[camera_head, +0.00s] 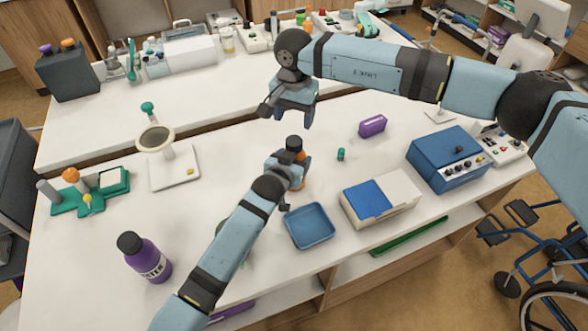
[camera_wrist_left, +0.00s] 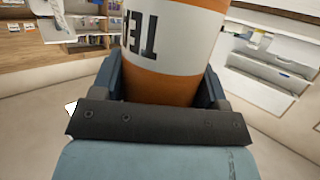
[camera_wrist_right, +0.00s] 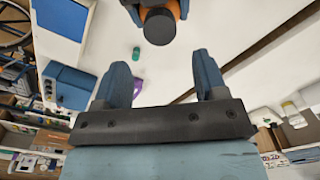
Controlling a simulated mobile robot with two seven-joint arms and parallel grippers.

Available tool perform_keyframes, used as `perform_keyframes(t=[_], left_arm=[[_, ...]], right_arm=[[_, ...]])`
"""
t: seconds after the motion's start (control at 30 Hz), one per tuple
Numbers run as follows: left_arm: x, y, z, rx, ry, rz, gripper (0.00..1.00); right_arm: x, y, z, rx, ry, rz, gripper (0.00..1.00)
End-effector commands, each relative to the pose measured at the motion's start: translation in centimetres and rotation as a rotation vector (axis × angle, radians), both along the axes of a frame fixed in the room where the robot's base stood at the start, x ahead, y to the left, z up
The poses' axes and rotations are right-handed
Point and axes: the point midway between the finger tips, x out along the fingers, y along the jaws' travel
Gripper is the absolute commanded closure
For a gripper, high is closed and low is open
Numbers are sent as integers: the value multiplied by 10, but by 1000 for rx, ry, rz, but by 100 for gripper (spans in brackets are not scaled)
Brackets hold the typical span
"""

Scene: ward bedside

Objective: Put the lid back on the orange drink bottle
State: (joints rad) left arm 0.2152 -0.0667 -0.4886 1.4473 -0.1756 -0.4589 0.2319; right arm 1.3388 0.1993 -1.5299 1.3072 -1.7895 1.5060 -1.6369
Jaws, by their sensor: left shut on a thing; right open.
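A blue tray (camera_head: 310,227) lies just in front of the bottle. A small green cylinder (camera_head: 340,154) and a purple box (camera_head: 372,126) are to the right, with a blue device (camera_head: 450,158) beyond. A purple bottle (camera_head: 144,258) stands at the front left.

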Motion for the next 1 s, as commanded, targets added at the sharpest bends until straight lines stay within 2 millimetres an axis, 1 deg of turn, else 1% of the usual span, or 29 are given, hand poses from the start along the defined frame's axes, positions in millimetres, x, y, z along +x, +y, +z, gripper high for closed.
perform_keyframes(t=[0.27, 0.37, 0.47, 0.7, 0.8, 0.9, 1.0], left_arm=[[0, 0, 0, 0, 0, 0, 99], [0, 0, 0, 0, 0, 0, 99], [0, 0, 0, 0, 0, 0, 99], [0, 0, 0, 0, 0, 0, 99], [0, 0, 0, 0, 0, 0, 99], [0, 0, 0, 0, 0, 0, 99], [0, 0, 0, 0, 0, 0, 99]], right_arm=[[0, 0, 0, -1, 1, 3, 34], [0, 0, -5, -1, 1, 2, 34], [0, 0, -17, -1, 4, 1, 34], [0, -1, -55, -1, 4, 0, 34], [0, 0, -67, 0, 2, 1, 34], [0, 0, -75, -1, 3, 1, 34], [0, 0, -79, -1, 1, 1, 34]])
